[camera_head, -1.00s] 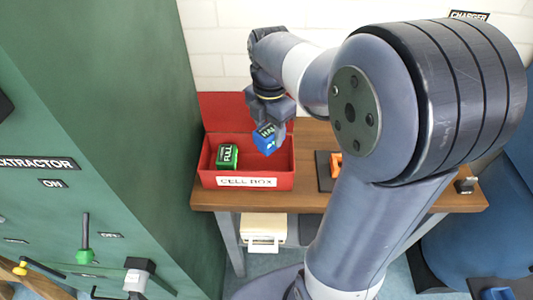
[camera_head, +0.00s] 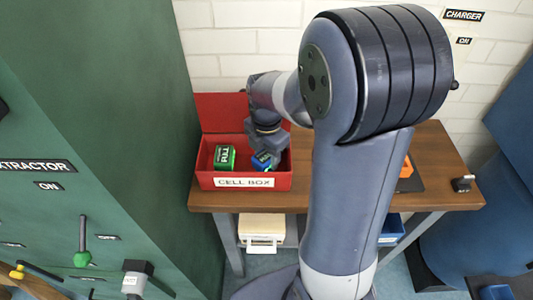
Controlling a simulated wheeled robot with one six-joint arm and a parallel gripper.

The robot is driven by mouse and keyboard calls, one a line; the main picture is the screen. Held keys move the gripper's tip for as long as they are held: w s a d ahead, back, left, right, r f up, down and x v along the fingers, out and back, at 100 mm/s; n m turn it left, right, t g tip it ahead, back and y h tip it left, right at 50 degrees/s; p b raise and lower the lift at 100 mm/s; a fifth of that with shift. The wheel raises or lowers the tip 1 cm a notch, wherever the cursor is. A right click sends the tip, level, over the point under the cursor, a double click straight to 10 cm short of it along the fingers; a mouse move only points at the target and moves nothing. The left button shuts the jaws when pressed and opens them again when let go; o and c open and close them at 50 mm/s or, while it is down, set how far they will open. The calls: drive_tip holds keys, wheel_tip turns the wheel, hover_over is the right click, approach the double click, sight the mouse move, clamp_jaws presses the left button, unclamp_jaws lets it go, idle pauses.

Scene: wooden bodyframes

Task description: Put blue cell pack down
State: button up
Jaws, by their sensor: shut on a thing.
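The blue cell pack (camera_head: 262,161) is at the right side of the red cell box (camera_head: 204,182), low behind its front wall. It looks tilted. My gripper (camera_head: 263,150) reaches down into the box and is shut on the blue pack. Whether the pack touches the box floor cannot be told. A green cell pack marked FULL (camera_head: 225,158) lies in the left part of the box, apart from the blue one.
The box stands on a wooden table (camera_head: 330,198). An orange item (camera_head: 406,168) lies on a dark pad to the right, partly behind my arm. A green extractor machine (camera_head: 90,110) stands close at the left.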

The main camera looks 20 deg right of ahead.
sight(267, 154)
drive_tip(key=o, duration=1.1)
drive_tip(key=shift+f, duration=0.1)
wheel_tip(267, 154, up, 12)
drive_tip(key=shift+r, duration=0.2)
